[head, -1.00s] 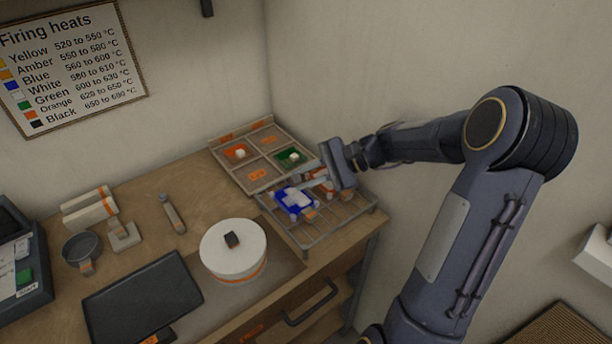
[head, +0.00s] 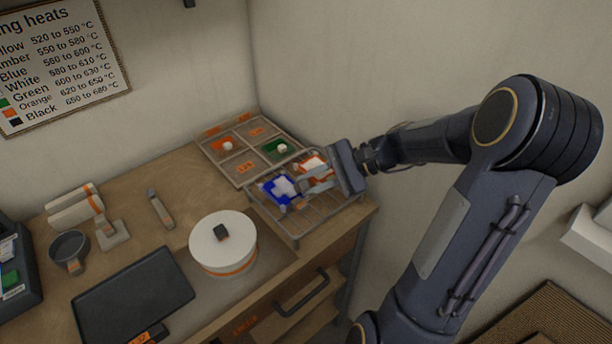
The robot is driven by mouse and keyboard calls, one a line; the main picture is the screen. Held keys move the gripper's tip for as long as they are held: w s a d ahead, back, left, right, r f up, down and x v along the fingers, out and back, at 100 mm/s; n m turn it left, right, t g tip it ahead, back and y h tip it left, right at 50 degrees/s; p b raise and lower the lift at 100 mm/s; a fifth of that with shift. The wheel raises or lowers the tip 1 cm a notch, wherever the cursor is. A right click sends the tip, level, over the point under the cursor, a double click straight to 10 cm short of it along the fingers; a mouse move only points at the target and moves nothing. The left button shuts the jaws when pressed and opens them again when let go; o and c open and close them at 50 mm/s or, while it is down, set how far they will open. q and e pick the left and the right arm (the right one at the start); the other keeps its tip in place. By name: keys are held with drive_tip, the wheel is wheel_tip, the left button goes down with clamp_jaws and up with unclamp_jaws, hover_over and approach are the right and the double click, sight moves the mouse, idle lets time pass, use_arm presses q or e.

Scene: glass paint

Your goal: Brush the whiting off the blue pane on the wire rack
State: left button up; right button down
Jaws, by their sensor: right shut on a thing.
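The blue pane (head: 269,190) lies on the left part of the wire rack (head: 296,236). A white patch of whiting (head: 284,186) covers its middle, with blue showing around it. My right gripper (head: 308,186) is over the rack, just right of the blue pane, its fingers pointing left. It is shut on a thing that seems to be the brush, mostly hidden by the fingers. Whether its tip touches the pane I cannot tell. An orange and white piece (head: 313,163) shows behind the fingers. My left gripper is not in view.
A divided tray (head: 242,181) behind the rack holds an orange pane (head: 218,144) and a green pane (head: 273,150). A round white lidded pot (head: 222,243) and a dark tray (head: 132,296) stand to the left. The wall is close behind my right arm.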

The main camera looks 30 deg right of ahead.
drive_tip(key=shift+s, duration=0.2)
drive_tip(key=shift+w+a+r, duration=0.1)
drive_tip(key=shift+w+a, duration=0.1)
drive_tip(key=shift+w, duration=1.25)
drive_tip(key=shift+w+a+p, duration=0.15)
drive_tip(key=shift+w, duration=0.8)
drive_tip(key=shift+w+a+p, duration=0.1)
drive_tip(key=shift+w+p, duration=0.05)
drive_tip(key=shift+w, duration=0.75)
drive_tip(key=shift+s+d+b, duration=0.2)
drive_tip(key=shift+s+d, duration=0.05)
drive_tip(key=shift+s, duration=1.4)
drive_tip(key=shift+s+d+b, duration=0.2)
drive_tip(key=shift+s, duration=1.4)
wheel_tip(320, 180, up, 5)
drive_tip(key=p, duration=0.4)
